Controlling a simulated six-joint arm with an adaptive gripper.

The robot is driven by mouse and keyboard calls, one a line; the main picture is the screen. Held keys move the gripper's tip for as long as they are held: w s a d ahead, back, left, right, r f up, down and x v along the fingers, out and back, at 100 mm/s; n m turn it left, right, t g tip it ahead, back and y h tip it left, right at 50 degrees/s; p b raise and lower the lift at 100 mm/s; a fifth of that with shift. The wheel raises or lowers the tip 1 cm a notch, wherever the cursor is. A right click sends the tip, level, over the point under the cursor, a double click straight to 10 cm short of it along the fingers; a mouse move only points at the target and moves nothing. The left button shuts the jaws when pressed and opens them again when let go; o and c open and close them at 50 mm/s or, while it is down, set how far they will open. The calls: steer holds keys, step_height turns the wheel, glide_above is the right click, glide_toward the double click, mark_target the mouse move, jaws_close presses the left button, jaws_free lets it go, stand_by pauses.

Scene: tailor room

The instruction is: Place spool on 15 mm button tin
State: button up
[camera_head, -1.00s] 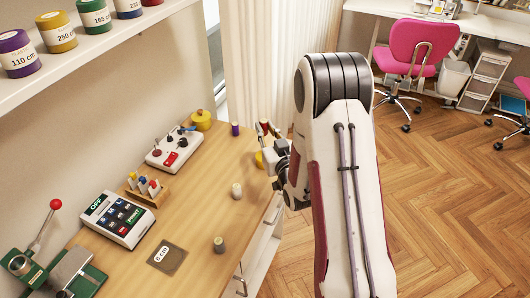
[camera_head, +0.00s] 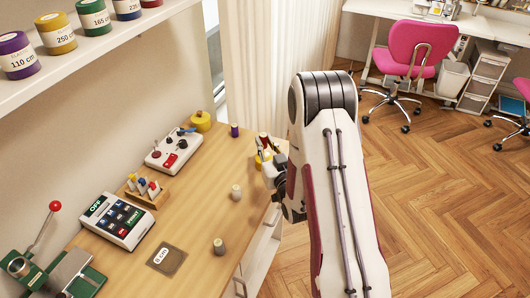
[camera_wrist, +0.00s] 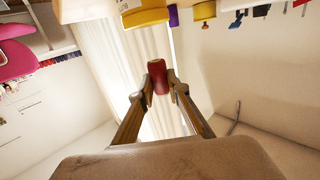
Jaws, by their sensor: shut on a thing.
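My gripper (camera_wrist: 160,82) is shut on a red spool (camera_wrist: 157,76), held between the fingertips in the wrist view. In the head view the red spool (camera_head: 263,136) shows small at the table's right edge, and my gripper (camera_head: 265,148) is partly hidden by my arm. A yellow tin (camera_wrist: 144,16) with a pale label lies close to the spool in the wrist view. In the head view a bit of yellow (camera_head: 258,160) shows beside my gripper. I cannot read a 15 mm marking on any tin.
A yellow pot (camera_head: 201,121) and a purple spool (camera_head: 234,130) stand at the table's far end. Two beige spools stand nearer, one mid-table (camera_head: 236,192) and one in front (camera_head: 219,246). A control box (camera_head: 173,149) and a keypad device (camera_head: 118,219) line the wall side.

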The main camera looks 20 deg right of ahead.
steer(key=shift+f, duration=2.05)
steer(key=shift+f, duration=0.1)
steer(key=o, duration=0.8)
steer(key=shift+s+a+r, duration=0.1)
steer(key=shift+s+r, duration=0.05)
steer(key=shift+s, duration=1.85)
steer(key=shift+s+a+r, duration=0.1)
steer(key=shift+s, duration=1.9)
steer(key=shift+s+a+r, duration=0.1)
steer(key=shift+s+r, duration=0.05)
steer(key=shift+s, duration=1.85)
